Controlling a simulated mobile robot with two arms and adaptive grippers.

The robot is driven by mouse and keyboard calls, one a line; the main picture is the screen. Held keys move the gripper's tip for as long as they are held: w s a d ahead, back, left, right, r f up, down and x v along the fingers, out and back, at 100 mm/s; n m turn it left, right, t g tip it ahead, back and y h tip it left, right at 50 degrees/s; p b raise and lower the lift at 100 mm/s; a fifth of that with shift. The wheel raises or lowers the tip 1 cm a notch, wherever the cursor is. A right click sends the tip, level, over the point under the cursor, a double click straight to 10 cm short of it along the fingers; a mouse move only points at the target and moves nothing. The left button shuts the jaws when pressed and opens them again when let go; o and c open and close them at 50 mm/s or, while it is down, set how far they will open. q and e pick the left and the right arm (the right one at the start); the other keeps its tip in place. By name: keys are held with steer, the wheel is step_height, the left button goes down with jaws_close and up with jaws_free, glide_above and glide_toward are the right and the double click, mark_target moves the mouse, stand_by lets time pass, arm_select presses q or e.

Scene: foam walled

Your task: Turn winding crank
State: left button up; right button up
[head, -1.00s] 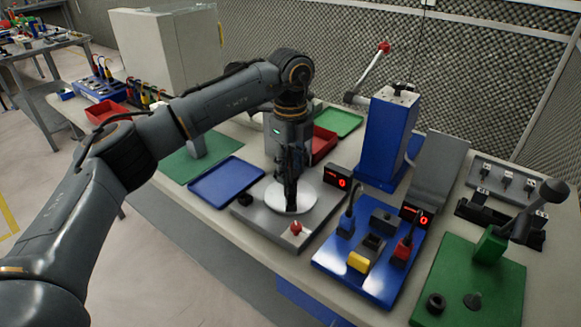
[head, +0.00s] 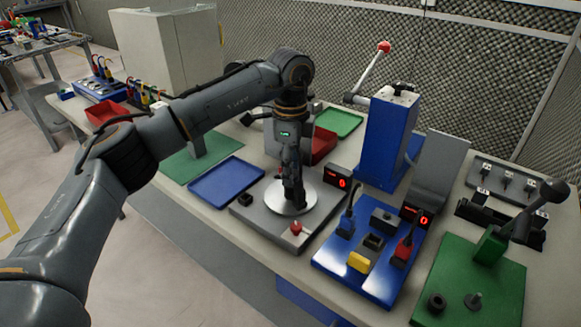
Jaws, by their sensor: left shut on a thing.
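The winding device is a grey base plate (head: 240,212) with a round pale disc (head: 290,209) lying flat on it. A small display (head: 341,182) behind it reads 0 in red. My left gripper (head: 294,200) points straight down over the disc, its fingers close together. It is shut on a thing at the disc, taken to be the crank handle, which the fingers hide. A red knob (head: 296,228) and a black knob (head: 245,199) stand on the base plate beside the disc. My right gripper is out of view.
An empty blue tray (head: 226,181) lies left of the base plate. A blue board (head: 375,283) with plugs and a green board (head: 450,270) with a lever stand to the right. A tall blue post (head: 388,140) with a red-tipped lever (head: 384,47) rises behind.

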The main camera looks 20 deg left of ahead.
arm_select(q)
steer(key=shift+n, duration=1.8)
steer(key=shift+n, duration=0.4)
steer(key=o, duration=1.2)
step_height(320, 180, up, 12)
steer(key=shift+r, duration=0.1)
